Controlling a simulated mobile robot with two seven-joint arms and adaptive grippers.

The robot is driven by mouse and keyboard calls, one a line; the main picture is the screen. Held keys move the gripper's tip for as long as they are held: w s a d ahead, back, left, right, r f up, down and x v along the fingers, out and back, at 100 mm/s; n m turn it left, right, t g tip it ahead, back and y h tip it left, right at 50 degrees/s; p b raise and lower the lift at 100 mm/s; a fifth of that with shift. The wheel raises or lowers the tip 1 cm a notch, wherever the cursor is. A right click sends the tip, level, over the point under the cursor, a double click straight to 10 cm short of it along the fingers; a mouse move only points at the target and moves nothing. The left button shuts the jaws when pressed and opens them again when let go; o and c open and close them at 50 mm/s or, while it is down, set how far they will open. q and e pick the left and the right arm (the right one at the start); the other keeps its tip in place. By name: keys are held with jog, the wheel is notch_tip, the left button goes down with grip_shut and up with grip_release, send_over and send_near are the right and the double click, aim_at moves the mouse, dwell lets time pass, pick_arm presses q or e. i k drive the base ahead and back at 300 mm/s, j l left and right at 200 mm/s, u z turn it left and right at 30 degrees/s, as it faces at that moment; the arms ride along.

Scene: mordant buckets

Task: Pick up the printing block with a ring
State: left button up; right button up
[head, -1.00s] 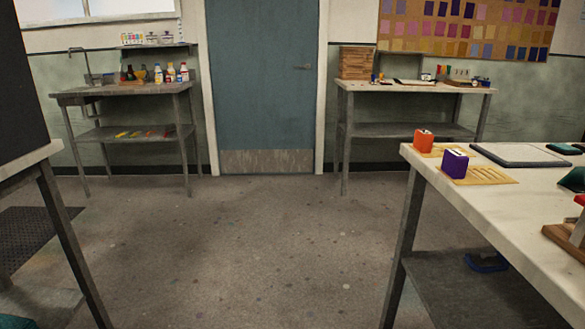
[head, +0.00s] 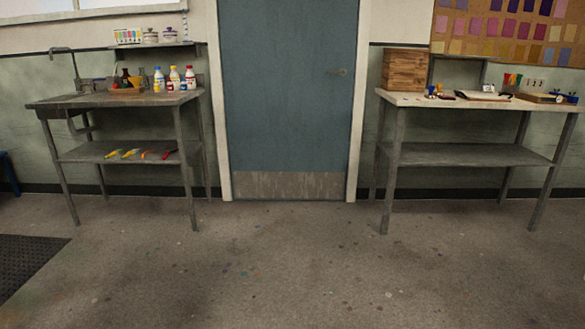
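I cannot make out a printing block with a ring in the head view. Small items (head: 438,91) stand on the right table (head: 480,103) by the wall, too small to tell apart. Neither of my grippers is in view.
A left table (head: 112,98) holds bottles (head: 174,78), with coloured tools (head: 125,153) on its lower shelf. A wooden crate (head: 408,70) stands on the right table. A closed blue door (head: 285,90) is between them. The floor (head: 280,260) ahead is open; a dark mat (head: 28,262) lies left.

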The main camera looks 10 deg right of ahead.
aim_at(439, 86)
jog(key=i+z, duration=0.3)
jog(key=i, duration=0.2)
jog(key=i+z, duration=0.25)
jog(key=i, duration=0.25)
jog(key=i+j+z, duration=0.3)
jog(key=i, duration=0.2)
jog(key=i+l+z, duration=0.1)
jog(key=i+z, duration=0.35)
jog(key=i, duration=0.5)
